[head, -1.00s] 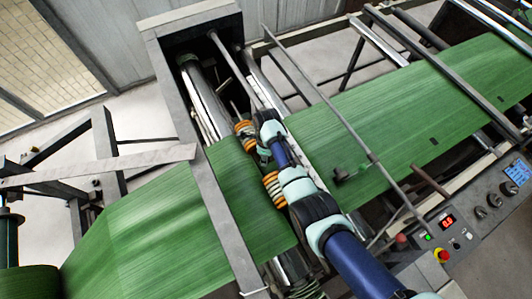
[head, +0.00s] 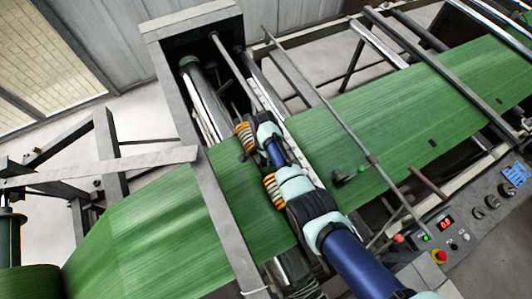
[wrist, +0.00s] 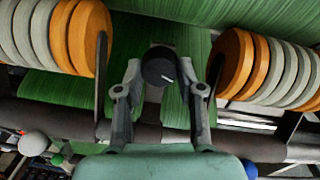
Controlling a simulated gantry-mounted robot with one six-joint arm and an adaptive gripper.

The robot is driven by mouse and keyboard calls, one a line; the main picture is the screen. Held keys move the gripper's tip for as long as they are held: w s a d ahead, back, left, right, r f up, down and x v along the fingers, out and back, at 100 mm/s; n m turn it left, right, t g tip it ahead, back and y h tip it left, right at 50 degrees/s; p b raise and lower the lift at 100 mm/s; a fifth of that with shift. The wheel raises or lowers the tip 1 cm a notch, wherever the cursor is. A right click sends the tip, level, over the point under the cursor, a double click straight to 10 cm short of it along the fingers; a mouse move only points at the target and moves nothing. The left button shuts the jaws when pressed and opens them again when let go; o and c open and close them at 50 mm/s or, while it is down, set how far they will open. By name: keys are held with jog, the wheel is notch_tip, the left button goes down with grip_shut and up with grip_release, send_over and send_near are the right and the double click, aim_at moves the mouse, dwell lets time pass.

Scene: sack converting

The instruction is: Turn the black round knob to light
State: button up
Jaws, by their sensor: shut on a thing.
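The black round knob (wrist: 158,71) is at the upper middle of the wrist view, on a dark stem in front of the green sheet. A short white mark on its face lies toward the lower right. My gripper (wrist: 160,66) has one finger on each side of the knob and is shut on it. In the head view my gripper (head: 249,154) is small and partly hidden by my arm, between two orange and grey disc stacks; the knob cannot be made out there. No "light" marking can be read.
Orange and grey disc stacks stand close on the left (wrist: 75,38) and right (wrist: 238,65) of my fingers. The green sheet (head: 380,130) runs under my arm. A grey frame post (head: 222,220) is close at left. A control panel (head: 465,225) with several dials is at right.

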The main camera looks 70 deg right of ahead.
jog(key=n, duration=0.4)
jog(key=shift+w+n+p, duration=0.1)
jog(key=shift+n+p, duration=0.2)
jog(key=n, duration=0.4)
jog(key=shift+r+n+p, duration=0.1)
jog(key=shift+n+p, duration=0.2)
jog(key=n, duration=0.3)
jog(key=shift+a+n+h, duration=0.1)
jog(key=shift+n+h, duration=0.2)
jog(key=n+p, duration=0.1)
jog(key=n, duration=0.3)
jog(key=shift+n, duration=0.3)
jog(key=n, duration=0.3)
jog(key=shift+a+n+p, duration=0.1)
jog(key=shift+n+p, duration=0.2)
jog(key=shift+p, duration=0.05)
jog(key=n, duration=0.3)
jog(key=shift+n+t, duration=0.3)
jog(key=shift+n, duration=0.1)
jog(key=n, duration=0.6)
jog(key=shift+a+p, duration=0.1)
jog(key=shift+p, duration=0.3)
jog(key=shift+n, duration=0.4)
